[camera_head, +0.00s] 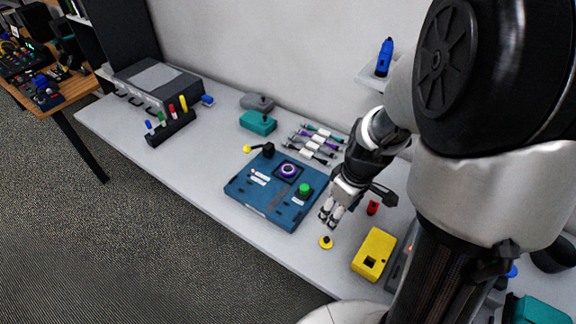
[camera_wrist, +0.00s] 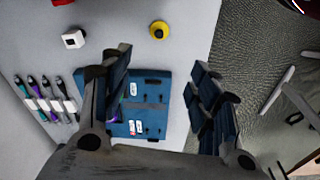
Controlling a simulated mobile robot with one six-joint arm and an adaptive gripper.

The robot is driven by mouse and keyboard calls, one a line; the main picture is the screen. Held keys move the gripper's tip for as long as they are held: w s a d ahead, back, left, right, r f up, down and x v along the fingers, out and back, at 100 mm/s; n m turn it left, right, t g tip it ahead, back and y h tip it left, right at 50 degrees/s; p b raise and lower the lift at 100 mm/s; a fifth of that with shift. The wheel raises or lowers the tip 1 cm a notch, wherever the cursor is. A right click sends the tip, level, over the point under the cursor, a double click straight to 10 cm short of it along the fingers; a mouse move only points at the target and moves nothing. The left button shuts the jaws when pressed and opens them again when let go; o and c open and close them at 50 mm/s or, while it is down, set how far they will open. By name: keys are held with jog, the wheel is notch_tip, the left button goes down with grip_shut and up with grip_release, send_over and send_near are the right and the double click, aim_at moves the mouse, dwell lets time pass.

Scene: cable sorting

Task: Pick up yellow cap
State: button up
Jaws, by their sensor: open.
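The yellow cap (camera_head: 326,242) is a small round piece with a dark centre, lying on the light grey table just in front of the blue panel. It also shows in the wrist view (camera_wrist: 159,26), near the top middle and in full sight. My gripper (camera_head: 328,217) is above the table by the panel's near right corner, a little behind the cap in the head view. In the wrist view my gripper's fingers (camera_wrist: 158,72) are spread apart with nothing between them. The cap lies beyond the fingertips, apart from them.
The blue panel (camera_head: 248,199) carries a green button and a purple ring. A red piece (camera_head: 373,208) and a yellow box (camera_head: 385,245) stand to the right. Several cables (camera_head: 318,141) lie behind. The table's front edge is close to the cap. Bare table surrounds the cap.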

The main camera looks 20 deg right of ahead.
jog(key=b, duration=0.5)
send_over(327, 239)
jog(key=f, duration=1.2)
jog(key=shift+s+f, duration=0.2)
jog(key=shift+f, duration=0.15)
jog(key=f+b, duration=0.1)
jog(key=f, duration=0.1)
jog(key=f+b, duration=0.1)
jog(key=f, duration=0.1)
jog(key=shift+w+f, duration=0.2)
jog(key=shift+f, duration=0.2)
jog(key=shift+c, duration=0.2)
jog(key=c, duration=0.8)
